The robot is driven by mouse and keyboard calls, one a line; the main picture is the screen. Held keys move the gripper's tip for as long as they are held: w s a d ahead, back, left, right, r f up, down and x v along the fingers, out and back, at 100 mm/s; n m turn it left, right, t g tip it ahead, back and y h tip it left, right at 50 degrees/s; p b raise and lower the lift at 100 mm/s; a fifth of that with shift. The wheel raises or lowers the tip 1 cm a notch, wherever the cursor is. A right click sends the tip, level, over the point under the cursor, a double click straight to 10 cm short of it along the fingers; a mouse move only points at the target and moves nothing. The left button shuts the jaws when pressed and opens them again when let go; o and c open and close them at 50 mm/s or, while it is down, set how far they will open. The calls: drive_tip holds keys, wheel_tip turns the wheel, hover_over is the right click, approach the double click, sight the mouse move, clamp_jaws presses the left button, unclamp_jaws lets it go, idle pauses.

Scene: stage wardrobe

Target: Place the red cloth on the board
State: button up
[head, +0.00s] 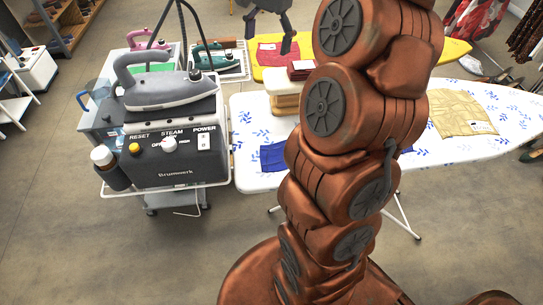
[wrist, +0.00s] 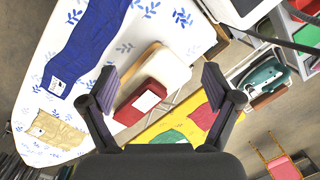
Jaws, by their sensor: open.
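A flat red cloth (head: 277,54) lies on a yellow board (head: 455,50) behind the white, blue-leaf-patterned ironing board (head: 415,165). In the wrist view the flat red cloth (wrist: 203,116) is beside a green cloth on the yellow board (wrist: 158,131).
A blue cloth (wrist: 88,42) and a tan cloth (head: 461,113) lie on the white board. A grey iron (head: 168,88) stands on a steam station at left. A teal iron (head: 210,55) sits on a rack behind. Floor is clear at front left.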

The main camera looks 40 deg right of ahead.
drive_tip(key=s+a+f+n+g, duration=0.1)
drive_tip(key=s+a+f+n, duration=0.3)
drive_tip(key=s+a+n, duration=0.65)
drive_tip(key=s+a+f+n, duration=0.1)
drive_tip(key=s+a+f, duration=0.1)
drive_tip(key=s, duration=0.3)
drive_tip(key=s+a+f+n+h, duration=0.1)
drive_tip(key=s+a+f, duration=0.2)
drive_tip(key=s+f, duration=0.1)
drive_tip(key=s+a+f+n+g, duration=0.1)
drive_tip(key=s+a+f+n, duration=0.1)
drive_tip(key=s, duration=0.5)
drive_tip(key=shift+a+f+h, duration=0.3)
drive_tip(key=shift+a+f, duration=0.45)
drive_tip(key=shift+f, duration=0.2)
drive_tip(key=shift+d, duration=0.1)
